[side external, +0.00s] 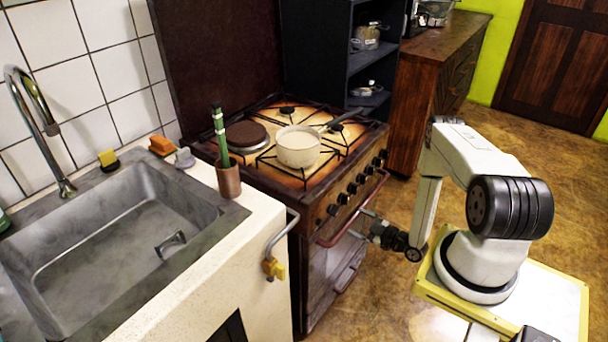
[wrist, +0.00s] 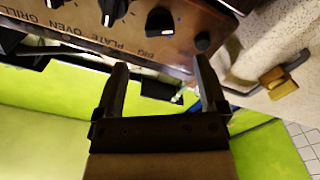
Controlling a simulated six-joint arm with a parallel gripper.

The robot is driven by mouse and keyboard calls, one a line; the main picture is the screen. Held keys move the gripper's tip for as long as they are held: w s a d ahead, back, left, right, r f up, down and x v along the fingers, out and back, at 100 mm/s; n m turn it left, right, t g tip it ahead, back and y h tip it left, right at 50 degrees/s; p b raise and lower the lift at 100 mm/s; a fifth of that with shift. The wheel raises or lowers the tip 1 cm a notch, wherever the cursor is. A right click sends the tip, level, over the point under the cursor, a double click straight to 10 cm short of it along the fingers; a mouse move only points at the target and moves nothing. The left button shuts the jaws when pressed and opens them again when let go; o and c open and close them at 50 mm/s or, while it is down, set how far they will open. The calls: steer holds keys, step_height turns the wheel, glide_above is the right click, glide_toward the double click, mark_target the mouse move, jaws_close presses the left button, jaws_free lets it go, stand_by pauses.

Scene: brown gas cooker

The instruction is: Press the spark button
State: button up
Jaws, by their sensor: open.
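A small round black button (wrist: 203,40), which looks like the spark button, sits at the end of the cooker's brown control panel (wrist: 130,42) in the wrist view. A black knob (wrist: 160,21) with a white mark is beside it. My gripper (wrist: 158,68) is open and empty, its two fingers pointing towards the panel. The finger on the right of the wrist view is nearest the button; I cannot tell how far apart they are. In the side external view my gripper (side external: 358,223) is in front of the cooker (side external: 320,215), below the knobs. I cannot make out the button there.
An oven door handle (side external: 352,212) runs across the cooker front by my gripper. A white pot (side external: 299,147) stands on the hob.

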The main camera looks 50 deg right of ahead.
steer(key=c, duration=0.6)
steer(key=shift+w+r, duration=0.15)
jaws_close()
steer(key=s+a+r+n+g+y, duration=0.2)
steer(key=a+r+n+g+y, duration=0.2)
steer(key=r+n+g, duration=0.5)
steer(key=shift+s+a+g, duration=0.25)
steer(key=shift+a+g, duration=0.05)
steer(key=shift+g, duration=1.1)
